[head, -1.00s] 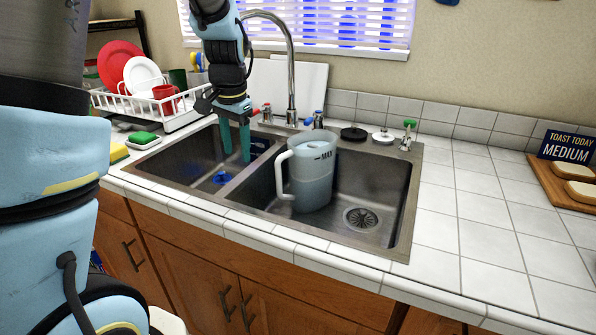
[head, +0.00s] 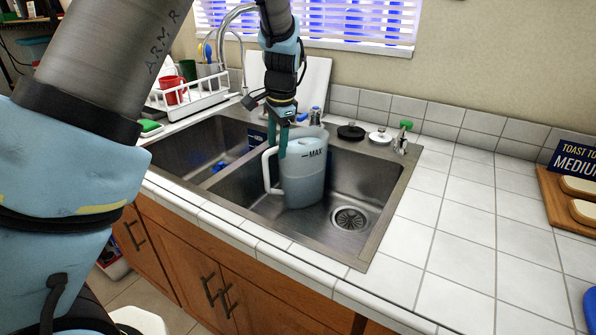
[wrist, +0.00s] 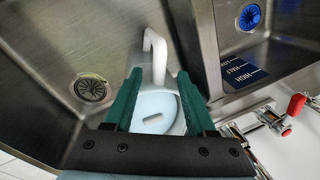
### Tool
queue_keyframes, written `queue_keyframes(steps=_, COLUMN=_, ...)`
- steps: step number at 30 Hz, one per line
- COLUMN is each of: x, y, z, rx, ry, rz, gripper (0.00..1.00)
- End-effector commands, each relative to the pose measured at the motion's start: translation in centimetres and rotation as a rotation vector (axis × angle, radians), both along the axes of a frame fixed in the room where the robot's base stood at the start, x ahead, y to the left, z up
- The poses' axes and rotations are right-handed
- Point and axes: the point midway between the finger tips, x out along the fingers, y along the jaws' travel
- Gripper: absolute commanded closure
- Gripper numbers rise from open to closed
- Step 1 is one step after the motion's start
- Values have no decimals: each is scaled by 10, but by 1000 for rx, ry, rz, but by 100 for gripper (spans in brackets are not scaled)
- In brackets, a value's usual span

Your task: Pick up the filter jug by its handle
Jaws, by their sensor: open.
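The filter jug (head: 308,175) is a pale, translucent jug marked MAX, standing upright in the right sink basin. Its white handle (head: 267,172) is on the left side of the jug in the head view. My gripper (head: 277,148) hangs pointing down at the jug's handle side, near the top of the handle. In the wrist view, the green fingers of my gripper (wrist: 160,74) are apart, with the jug (wrist: 155,108) showing between them. The handle (wrist: 156,55) reaches past the fingertips there. The fingers do not appear closed on anything; exact contact cannot be told.
The basin has a drain (head: 350,218) right of the jug. A divider separates it from the left basin (head: 195,155). The faucet (head: 228,25) stands behind, left of my gripper. A dish rack (head: 200,92) is at the back left. The right counter (head: 450,230) is mostly clear.

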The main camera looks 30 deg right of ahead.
Motion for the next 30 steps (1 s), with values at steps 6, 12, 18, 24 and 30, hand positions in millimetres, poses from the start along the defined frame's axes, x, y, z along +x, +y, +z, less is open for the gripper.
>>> queue_keyframes(steps=6, x=3, y=3, z=-24, rx=6, ry=2, rz=1, gripper=44)
queue_keyframes(steps=12, x=7, y=2, z=-48, rx=2, ry=1, rz=0, gripper=44)
queue_keyframes(steps=18, x=8, y=2, z=-52, rx=0, ry=0, rz=0, gripper=44)
queue_keyframes(steps=24, x=8, y=2, z=-52, rx=0, ry=0, rz=0, gripper=58)
queue_keyframes(steps=30, x=8, y=2, z=-52, rx=0, ry=0, rz=0, gripper=80)
